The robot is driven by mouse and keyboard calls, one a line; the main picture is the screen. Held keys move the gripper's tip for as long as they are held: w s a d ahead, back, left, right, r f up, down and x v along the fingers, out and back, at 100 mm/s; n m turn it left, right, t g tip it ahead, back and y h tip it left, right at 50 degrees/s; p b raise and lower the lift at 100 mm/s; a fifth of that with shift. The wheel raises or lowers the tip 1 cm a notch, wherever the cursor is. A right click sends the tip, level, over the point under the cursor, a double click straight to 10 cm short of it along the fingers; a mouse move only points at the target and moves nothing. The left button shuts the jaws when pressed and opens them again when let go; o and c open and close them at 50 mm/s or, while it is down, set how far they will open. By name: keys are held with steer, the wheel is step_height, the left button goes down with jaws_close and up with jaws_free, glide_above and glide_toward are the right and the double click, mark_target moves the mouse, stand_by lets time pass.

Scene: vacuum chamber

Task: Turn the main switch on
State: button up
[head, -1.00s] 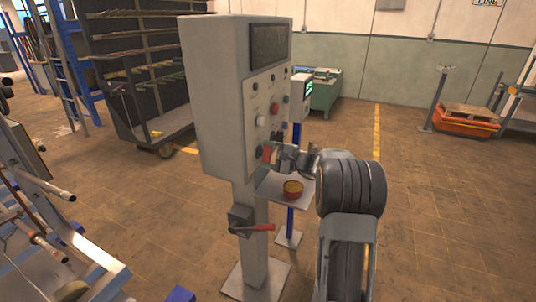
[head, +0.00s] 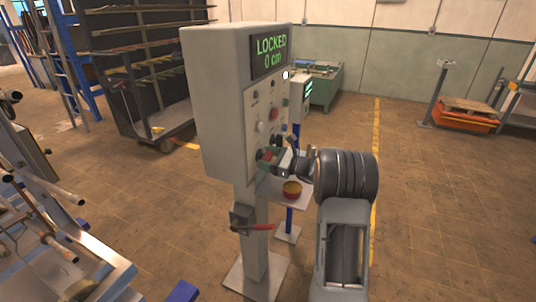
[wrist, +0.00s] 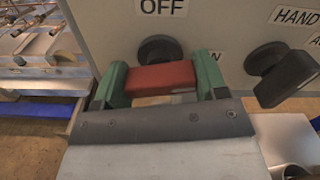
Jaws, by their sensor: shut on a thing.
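The grey control cabinet (head: 218,105) stands on a post, and its display (head: 269,53) is lit green with "LOCKED 0 cm". The main switch is a red handle (wrist: 160,77) on a round black base, low on the panel. An "OFF" label (wrist: 164,7) is above it, and a partly hidden label ending in "N" is at its right. The handle lies about level across the wrist view. My gripper (head: 268,155) has its green fingers on both ends of the handle and is shut on it. In the wrist view my gripper (wrist: 161,80) hides part of the base.
A black selector knob (wrist: 285,72) marked "HAND" sits close to the right of the switch. A red-handled lever (head: 256,227) is on the post.

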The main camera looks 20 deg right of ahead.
steer(key=shift+m+p, duration=0.65)
steer(key=shift+m, duration=0.55)
steer(key=o, duration=0.9)
steer(key=shift+o, duration=0.2)
steer(key=b+v, duration=0.2)
steer(key=v, duration=1.1)
steer(key=shift+s+d+b, duration=0.25)
steer(key=shift+s+b, duration=0.1)
steer(key=shift+b, duration=0.05)
